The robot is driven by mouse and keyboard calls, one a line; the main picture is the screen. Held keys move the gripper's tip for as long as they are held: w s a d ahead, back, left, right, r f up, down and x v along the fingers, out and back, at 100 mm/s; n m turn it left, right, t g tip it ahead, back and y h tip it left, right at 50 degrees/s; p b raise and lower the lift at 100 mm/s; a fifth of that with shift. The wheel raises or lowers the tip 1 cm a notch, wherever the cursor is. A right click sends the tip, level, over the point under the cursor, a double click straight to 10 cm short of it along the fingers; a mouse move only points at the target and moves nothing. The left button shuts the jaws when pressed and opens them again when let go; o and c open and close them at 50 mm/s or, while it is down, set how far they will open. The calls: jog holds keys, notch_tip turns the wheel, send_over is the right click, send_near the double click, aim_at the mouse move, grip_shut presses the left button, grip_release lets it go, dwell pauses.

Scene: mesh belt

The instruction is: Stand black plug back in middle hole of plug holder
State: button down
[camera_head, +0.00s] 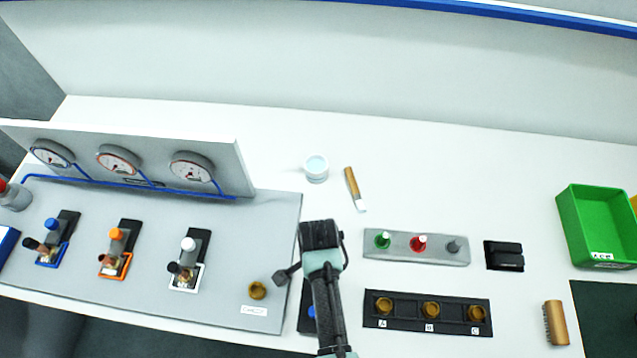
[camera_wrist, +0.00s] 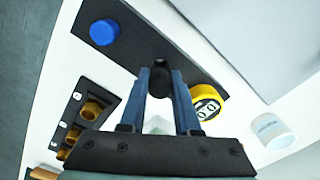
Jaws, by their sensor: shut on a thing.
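My gripper (camera_wrist: 158,98) is shut on a black plug (camera_wrist: 160,82), which shows as a dark round shape between the blue-grey fingertips. In the head view my dark hand (camera_head: 320,235) hides the fingers and plug. Below it lies a dark strip (camera_wrist: 140,38), apparently the plug holder, running behind the fingers. A blue plug (camera_wrist: 104,32) stands at one end; in the head view it is partly behind my arm (camera_head: 312,312). The middle hole is hidden by the fingers and plug. I cannot tell whether the plug touches the holder.
A yellow round thing with a white face (camera_wrist: 205,100) lies right beside the fingers. A black block with brass sockets (camera_head: 454,313) and a grey plate with coloured knobs (camera_head: 395,254) lie right; a gauge panel (camera_head: 222,235) left.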

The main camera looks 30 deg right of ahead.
jog(key=shift+f+b, duration=0.65)
jog(key=shift+f, duration=0.3)
jog(key=c, duration=0.5)
grip_release()
jog(key=shift+c, duration=0.2)
jog(key=shift+r, duration=0.15)
notch_tip(320, 180, up, 13)
jog(key=shift+f+b, duration=0.1)
jog(key=shift+b, duration=0.8)
